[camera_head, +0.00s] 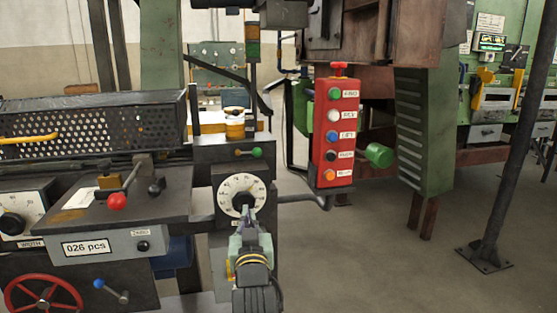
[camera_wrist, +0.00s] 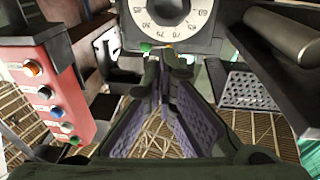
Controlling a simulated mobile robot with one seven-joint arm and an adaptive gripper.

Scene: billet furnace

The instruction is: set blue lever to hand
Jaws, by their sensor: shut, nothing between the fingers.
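A lever with a blue knob (camera_head: 98,284) sits low on the machine front at the left, its grey shaft running down to the right. The blue-knobbed lever is not clearly seen in the wrist view. Any marking beside it is too small to read. My gripper (camera_head: 244,208) is in front of the white round dial (camera_head: 236,188), to the right of and above the blue lever. In the wrist view my gripper (camera_wrist: 166,66) has its fingertips close together with nothing between them, just below the dial (camera_wrist: 168,14). I cannot tell whether the tips touch the dial.
A red button box (camera_head: 335,133) hangs on an arm right of the dial. A red-knobbed lever (camera_head: 117,201) stands on the machine top above a "026 pcs" counter (camera_head: 86,247). A red handwheel (camera_head: 44,296) is at lower left. The floor at right is open, with a dark post (camera_head: 508,150).

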